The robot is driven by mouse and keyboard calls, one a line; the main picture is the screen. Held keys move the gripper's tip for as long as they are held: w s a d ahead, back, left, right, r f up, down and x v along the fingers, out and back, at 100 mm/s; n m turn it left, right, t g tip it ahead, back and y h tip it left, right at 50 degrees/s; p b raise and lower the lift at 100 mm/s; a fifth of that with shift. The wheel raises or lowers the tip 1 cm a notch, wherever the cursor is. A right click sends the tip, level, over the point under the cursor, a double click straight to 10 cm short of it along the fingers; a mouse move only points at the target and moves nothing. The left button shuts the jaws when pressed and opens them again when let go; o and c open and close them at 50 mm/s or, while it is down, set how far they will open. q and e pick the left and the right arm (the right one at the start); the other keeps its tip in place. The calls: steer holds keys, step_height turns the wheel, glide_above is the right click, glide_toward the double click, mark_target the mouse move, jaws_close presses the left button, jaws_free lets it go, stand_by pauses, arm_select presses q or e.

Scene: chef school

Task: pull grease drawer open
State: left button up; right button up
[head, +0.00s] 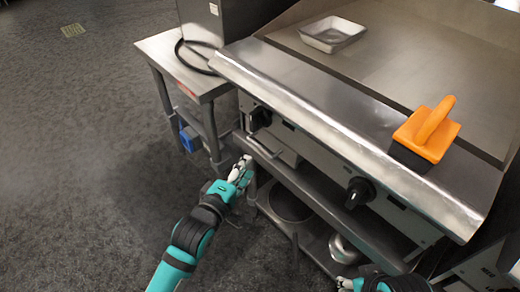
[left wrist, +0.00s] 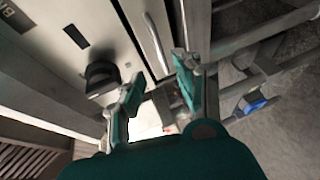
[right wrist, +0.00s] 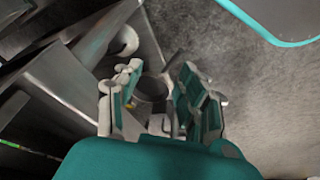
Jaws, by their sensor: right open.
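The grease drawer's bar handle (head: 262,147) sits on the griddle's front, low at its left end. In the left wrist view the pale handle (left wrist: 156,44) stands out from the light front panel. My left gripper (head: 242,172) is just below and left of the handle in the head view. In the left wrist view its fingers (left wrist: 158,70) are apart, with the handle's near end showing between the tips; I cannot tell whether they touch it. The drawer looks closed. My right gripper (right wrist: 150,82) is open and empty; in the head view it is mostly cut off.
A steel side table (head: 175,55) stands at left. Pots (head: 343,250) are on the lower shelf. The floor at left is clear.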

mark_target(260, 146)
arm_select(q)
steer(key=shift+b+x, duration=1.1)
steer(key=shift+x, duration=4.1)
arm_select(e)
steer(key=w+t, duration=0.1)
steer(key=w+a, duration=0.1)
steer(key=w, duration=0.1)
steer(key=w+t, duration=0.1)
steer(key=shift+w+a+f+t+y, duration=0.2)
steer(key=shift+w+f+t+y, duration=0.1)
steer(key=shift+w+f, duration=0.1)
arm_select(q)
steer(key=shift+c, duration=0.2)
jaws_close()
